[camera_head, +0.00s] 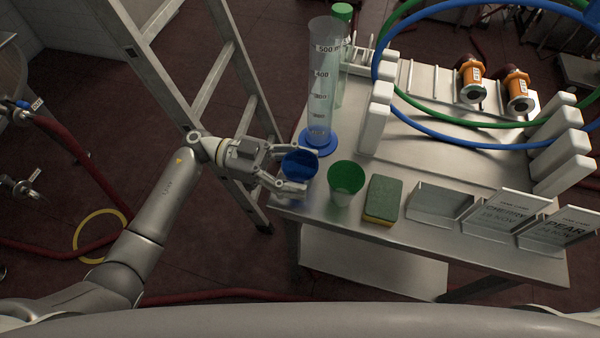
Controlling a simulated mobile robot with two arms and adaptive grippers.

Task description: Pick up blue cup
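The blue cup (300,166) stands near the left front corner of the metal table (405,238). My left gripper (307,169) reaches in from the left with one finger on the far side of the cup and one on the near side. The cup lies between the fingers, and both fingers look close to its wall. I cannot tell whether they touch or press on it. The cup looks upright; its lower part is partly hidden by the near finger. My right gripper is not in view.
A green cup (346,179) stands just right of the blue cup. A tall measuring cylinder (322,85) on a blue base stands close behind. A sponge (383,199) and metal label holders (440,204) line the front. A ladder (215,75) stands left of the table.

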